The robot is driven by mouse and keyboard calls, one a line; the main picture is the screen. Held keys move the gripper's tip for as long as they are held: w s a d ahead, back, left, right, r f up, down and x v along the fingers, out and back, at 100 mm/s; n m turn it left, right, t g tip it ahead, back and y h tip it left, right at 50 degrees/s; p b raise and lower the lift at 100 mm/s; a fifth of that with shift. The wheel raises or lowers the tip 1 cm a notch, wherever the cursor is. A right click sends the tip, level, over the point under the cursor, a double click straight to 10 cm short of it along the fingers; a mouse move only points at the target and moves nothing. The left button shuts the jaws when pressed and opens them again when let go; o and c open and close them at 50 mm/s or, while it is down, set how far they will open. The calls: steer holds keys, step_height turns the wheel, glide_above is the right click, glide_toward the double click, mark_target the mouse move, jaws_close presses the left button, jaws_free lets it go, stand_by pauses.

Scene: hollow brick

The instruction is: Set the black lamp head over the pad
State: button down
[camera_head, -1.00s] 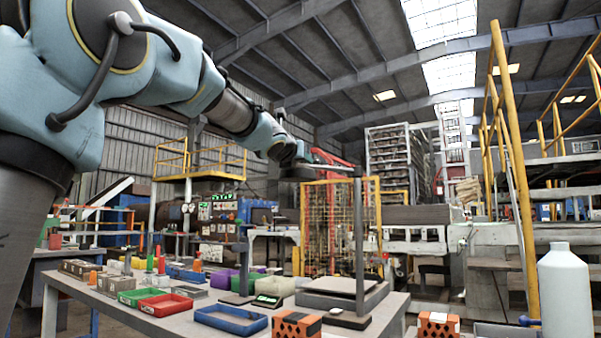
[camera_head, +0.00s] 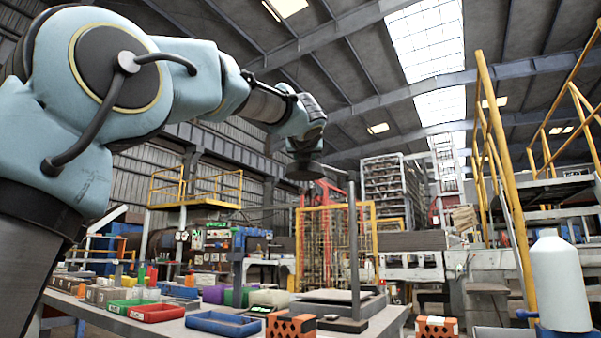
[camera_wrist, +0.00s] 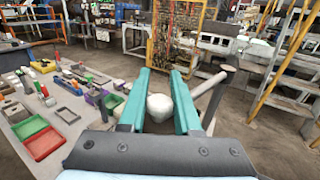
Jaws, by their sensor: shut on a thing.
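My gripper (camera_wrist: 162,95) is at the end of my raised arm, above the back right of the table, and also shows in the head view (camera_head: 304,152). Its teal fingers are on both sides of a pale rounded part, which I take to be on the lamp head. The dark, disc-like lamp head (camera_head: 305,172) is right under my gripper, high above the tabletop. The lamp's dark upright post (camera_head: 352,250) stands at the table's right, right of my gripper. A pale flat plate (camera_head: 325,295), probably the pad, lies on a grey frame left of the post.
Blue (camera_head: 223,323) and red (camera_head: 156,313) trays stand along the table's front. Orange hollow bricks (camera_head: 290,327) are near the front edge. A white bottle (camera_head: 560,285) stands at the far right. Yellow railings (camera_head: 505,190) rise behind.

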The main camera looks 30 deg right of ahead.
steer(key=shift+s+d+n+t+y+b, duration=0.2)
steer(key=shift+s+d+n+t+y, duration=0.15)
steer(key=shift+s+y, duration=0.25)
steer(key=shift+s+d+n+t+y+b, duration=0.15)
steer(key=shift+s+n+t+y, duration=0.1)
steer(key=shift+s+n+y, duration=0.35)
steer(key=shift+s+d+n+t+y, duration=0.15)
steer(key=shift+s+n+y, duration=0.2)
steer(key=shift+s+y, duration=0.2)
steer(key=shift+s+d+n+t+y, duration=0.15)
steer(key=shift+s+n+y, duration=0.15)
steer(key=shift+s+y, duration=0.25)
steer(key=c, duration=0.6)
jaws_free()
steer(key=shift+s, duration=0.1)
steer(key=v, duration=1)
steer(key=shift+s, duration=0.4)
